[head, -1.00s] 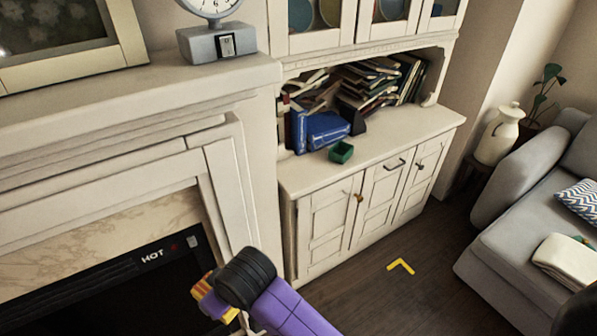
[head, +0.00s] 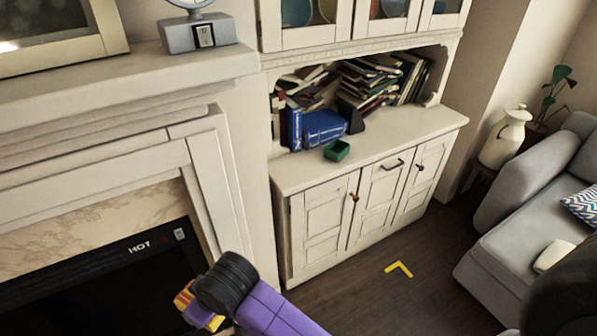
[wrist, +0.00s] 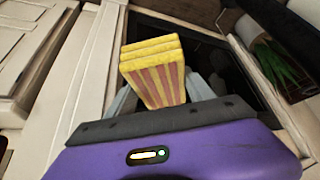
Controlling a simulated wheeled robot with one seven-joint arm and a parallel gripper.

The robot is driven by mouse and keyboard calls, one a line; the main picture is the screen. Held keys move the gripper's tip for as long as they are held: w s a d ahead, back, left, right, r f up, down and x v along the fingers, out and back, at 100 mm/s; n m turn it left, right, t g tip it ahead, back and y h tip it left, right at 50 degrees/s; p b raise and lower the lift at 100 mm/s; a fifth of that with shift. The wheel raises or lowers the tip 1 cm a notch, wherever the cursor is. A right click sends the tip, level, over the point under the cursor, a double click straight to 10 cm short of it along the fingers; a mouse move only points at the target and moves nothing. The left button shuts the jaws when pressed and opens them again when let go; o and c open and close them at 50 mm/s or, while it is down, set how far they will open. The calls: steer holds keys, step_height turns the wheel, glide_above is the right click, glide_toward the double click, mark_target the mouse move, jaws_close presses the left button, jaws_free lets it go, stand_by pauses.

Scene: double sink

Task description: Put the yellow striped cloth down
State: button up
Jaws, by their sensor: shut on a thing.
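The yellow striped cloth (wrist: 155,75) is a folded block with yellow edges and reddish stripes. In the wrist view it stands up between the fingers of my gripper (wrist: 160,98), which is shut on it. In the head view the cloth (head: 184,298) shows only in part at the bottom, left of my black wrist joint. The gripper's fingers are mostly hidden there. The cloth is in the air in front of the dark fireplace opening.
The mantel (head: 120,85) carries a clock scale (head: 198,33). A grey sofa (head: 530,235) stands right. Dark floor (head: 350,290) is open, with a yellow corner mark (head: 399,269).

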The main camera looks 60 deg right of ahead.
step_height(320, 180, down, 6)
steer(key=b, duration=0.4)
steer(key=shift+a+r+b, duration=0.1)
steer(key=shift+r+b, duration=0.1)
steer(key=shift+b, duration=0.2)
